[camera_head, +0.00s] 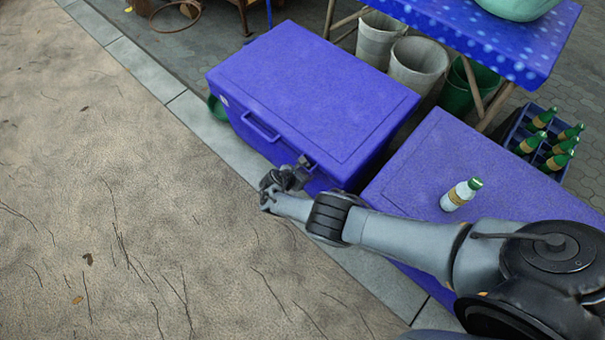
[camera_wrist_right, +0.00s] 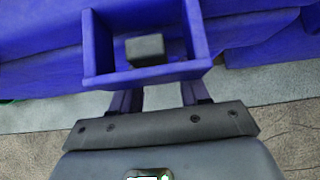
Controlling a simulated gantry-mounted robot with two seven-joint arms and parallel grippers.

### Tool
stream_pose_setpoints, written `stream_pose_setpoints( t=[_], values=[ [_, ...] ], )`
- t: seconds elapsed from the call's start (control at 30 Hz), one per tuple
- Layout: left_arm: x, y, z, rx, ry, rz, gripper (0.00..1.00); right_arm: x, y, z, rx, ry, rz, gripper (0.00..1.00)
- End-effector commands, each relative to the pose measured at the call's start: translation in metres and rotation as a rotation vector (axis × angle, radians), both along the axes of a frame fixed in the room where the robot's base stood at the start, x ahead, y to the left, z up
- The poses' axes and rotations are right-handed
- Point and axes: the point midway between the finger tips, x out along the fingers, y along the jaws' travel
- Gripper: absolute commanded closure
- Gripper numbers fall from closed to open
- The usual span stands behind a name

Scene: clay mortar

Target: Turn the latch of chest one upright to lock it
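A large blue chest (camera_head: 310,95) with its lid down stands in the middle of the head view. A blue handle (camera_head: 262,128) is on its front. My right gripper (camera_head: 284,180) is at the chest's front, right of that handle. In the right wrist view, a blue bracket (camera_wrist_right: 150,76) sticks out from a blue chest's front, with a small grey block (camera_wrist_right: 145,49), perhaps the latch, inside it. My right gripper (camera_wrist_right: 160,97) has its fingers apart; their tips are hidden by the bracket. I cannot tell whether they touch it. My left gripper is out of view.
A second blue chest (camera_head: 425,180) stands to the right, with a white bottle with a green cap (camera_head: 461,194) on its lid. Grey buckets (camera_head: 418,63), a blue-covered table (camera_head: 490,40) and a bottle crate (camera_head: 516,130) stand behind. The sandy ground (camera_head: 120,200) in front is clear.

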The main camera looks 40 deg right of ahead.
Motion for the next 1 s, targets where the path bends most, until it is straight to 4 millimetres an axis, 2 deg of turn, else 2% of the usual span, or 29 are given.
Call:
stream_pose_setpoints(
  t=[0.43,1.0],
  values=[
    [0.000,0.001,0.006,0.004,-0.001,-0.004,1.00,0.001,0.006,0.007,0.002,-0.004,0.001,0.47],
    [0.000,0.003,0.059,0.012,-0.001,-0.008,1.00,-0.005,0.065,0.069,0.000,-0.003,0.000,0.47]
  ],
)
